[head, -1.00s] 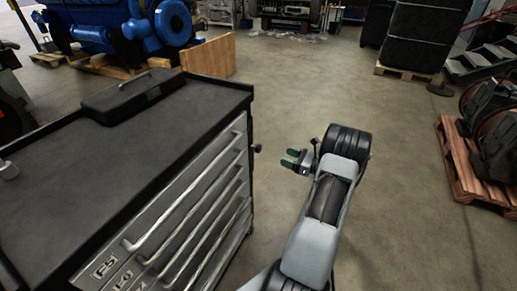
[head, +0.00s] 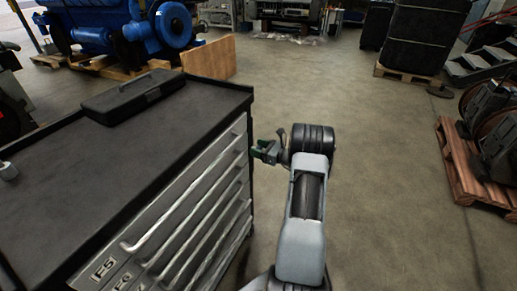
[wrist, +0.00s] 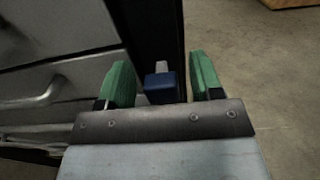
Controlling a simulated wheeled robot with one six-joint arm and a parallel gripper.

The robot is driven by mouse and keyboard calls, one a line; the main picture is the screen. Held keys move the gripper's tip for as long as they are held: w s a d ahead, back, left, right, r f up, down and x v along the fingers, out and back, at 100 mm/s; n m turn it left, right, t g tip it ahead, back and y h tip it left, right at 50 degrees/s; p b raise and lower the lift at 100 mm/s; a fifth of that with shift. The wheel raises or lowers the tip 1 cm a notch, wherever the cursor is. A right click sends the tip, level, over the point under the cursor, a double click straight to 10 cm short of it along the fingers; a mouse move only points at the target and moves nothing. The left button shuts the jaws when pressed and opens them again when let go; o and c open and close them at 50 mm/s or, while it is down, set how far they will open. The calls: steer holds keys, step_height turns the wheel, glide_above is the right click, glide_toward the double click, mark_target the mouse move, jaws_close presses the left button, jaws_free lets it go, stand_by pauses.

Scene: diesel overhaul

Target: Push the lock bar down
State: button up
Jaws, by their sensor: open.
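A small blue block with a short grey piece behind it, which looks like the lock bar's handle (wrist: 164,88), shows in the wrist view against the dark corner post of the tool cabinet. My gripper (wrist: 162,80) is open, with one green finger on each side of the blue block. I see a gap on both sides and cannot tell any contact. In the head view, my gripper (head: 262,150) is at the right corner of the tool cabinet (head: 125,156) and hides the blue block there.
A black case (head: 133,96) lies on the cabinet top. Drawers with long handles face my arm. A wooden board (head: 209,58) and a blue engine (head: 100,25) stand behind the cabinet. A loaded pallet (head: 463,172) is at the right. The floor between is clear.

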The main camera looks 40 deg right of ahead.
steer(key=shift+c, duration=0.4)
jaws_close()
steer(key=shift+f, duration=0.1)
